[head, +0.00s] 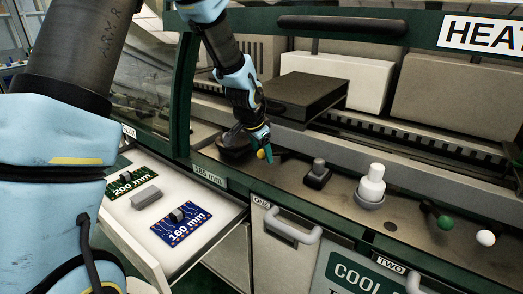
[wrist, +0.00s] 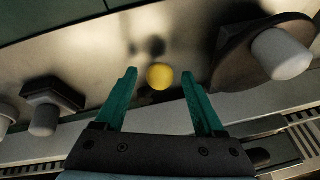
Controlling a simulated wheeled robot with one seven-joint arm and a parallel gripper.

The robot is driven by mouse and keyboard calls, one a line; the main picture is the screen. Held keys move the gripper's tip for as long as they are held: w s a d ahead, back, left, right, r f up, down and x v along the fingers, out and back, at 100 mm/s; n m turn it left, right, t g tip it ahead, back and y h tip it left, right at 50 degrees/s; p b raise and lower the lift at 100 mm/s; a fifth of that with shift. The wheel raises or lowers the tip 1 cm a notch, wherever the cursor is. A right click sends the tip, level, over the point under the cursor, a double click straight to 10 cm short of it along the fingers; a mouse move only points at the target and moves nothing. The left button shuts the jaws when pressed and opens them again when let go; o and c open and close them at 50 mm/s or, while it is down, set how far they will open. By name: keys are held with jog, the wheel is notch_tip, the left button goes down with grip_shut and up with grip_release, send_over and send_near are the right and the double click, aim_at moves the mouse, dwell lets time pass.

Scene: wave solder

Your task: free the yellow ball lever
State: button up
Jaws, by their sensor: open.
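The yellow ball lever (head: 261,154) shows in the head view as a small yellow ball at the tip of my gripper (head: 263,148). In the wrist view the yellow ball (wrist: 160,77) lies midway between the two green fingers of my gripper (wrist: 159,80), with a gap on each side. The fingers are open and hold nothing. A dark round shape shows just beyond the ball. The lever's stem is mostly hidden behind the ball and my gripper.
A dark base with a grey knob (head: 319,168) and a white stepped knob (head: 371,182) stand to the right. Farther right are a green ball lever (head: 445,223) and a white ball lever (head: 486,238). An open drawer (head: 218,220) holds a green board (head: 127,184) and a blue board (head: 180,232).

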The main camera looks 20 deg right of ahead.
jog(key=shift+c, duration=0.2)
grip_shut()
dwell(1.1)
